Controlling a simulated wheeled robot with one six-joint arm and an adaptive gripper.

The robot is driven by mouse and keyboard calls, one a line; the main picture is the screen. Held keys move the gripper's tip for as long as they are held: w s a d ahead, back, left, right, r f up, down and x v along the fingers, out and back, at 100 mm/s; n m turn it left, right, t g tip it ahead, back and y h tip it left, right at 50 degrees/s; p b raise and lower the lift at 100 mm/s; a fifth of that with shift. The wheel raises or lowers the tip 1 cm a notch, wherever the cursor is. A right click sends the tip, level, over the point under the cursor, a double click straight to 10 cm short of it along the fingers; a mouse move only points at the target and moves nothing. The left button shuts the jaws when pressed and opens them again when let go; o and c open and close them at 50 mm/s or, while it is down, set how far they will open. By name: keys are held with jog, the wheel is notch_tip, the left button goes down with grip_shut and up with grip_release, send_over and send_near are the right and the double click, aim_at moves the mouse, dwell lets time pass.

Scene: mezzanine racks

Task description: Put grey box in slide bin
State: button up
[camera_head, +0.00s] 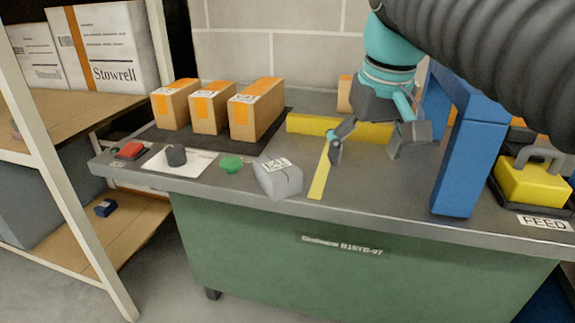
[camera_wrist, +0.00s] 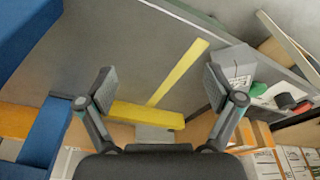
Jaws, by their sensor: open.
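The grey box (camera_head: 278,179) with a white label lies near the table's front edge, left of the yellow floor stripe. My gripper (camera_head: 372,148) is open and empty above the table, to the right of the box and apart from it. In the wrist view the grey box (camera_wrist: 236,62) shows at upper right, partly hidden behind the right finger of my gripper (camera_wrist: 160,88). I cannot surely identify a slide bin. A yellow block with a grey handle (camera_head: 535,183) sits on a dark base at far right, by a FEED label (camera_head: 545,222).
A blue upright frame (camera_head: 458,165) stands right of my gripper. A yellow bar (camera_head: 305,124) lies behind it. Three orange-taped cartons (camera_head: 252,112) stand on a dark mat. A green button (camera_head: 231,164), dark knob (camera_head: 176,155) and red item (camera_head: 131,150) are left of the box.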

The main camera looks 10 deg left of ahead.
jog(key=w+a+r+n+g, duration=0.25)
jog(key=a+r, duration=0.25)
jog(key=a, duration=0.4)
jog(key=n, duration=0.1)
send_near(276, 165)
jog(key=shift+h, duration=0.4)
jog(key=f, duration=0.3)
jog(key=a+f, duration=0.1)
jog(key=f, duration=0.1)
jog(key=shift+f+b, duration=0.15)
jog(key=shift+b, duration=0.15)
jog(key=shift+s+d+f+b, duration=0.15)
jog(key=shift+f+b, duration=0.4)
jog(key=shift+f, duration=2.1)
jog(key=c, duration=1.4)
jog(key=shift+r, duration=0.1)
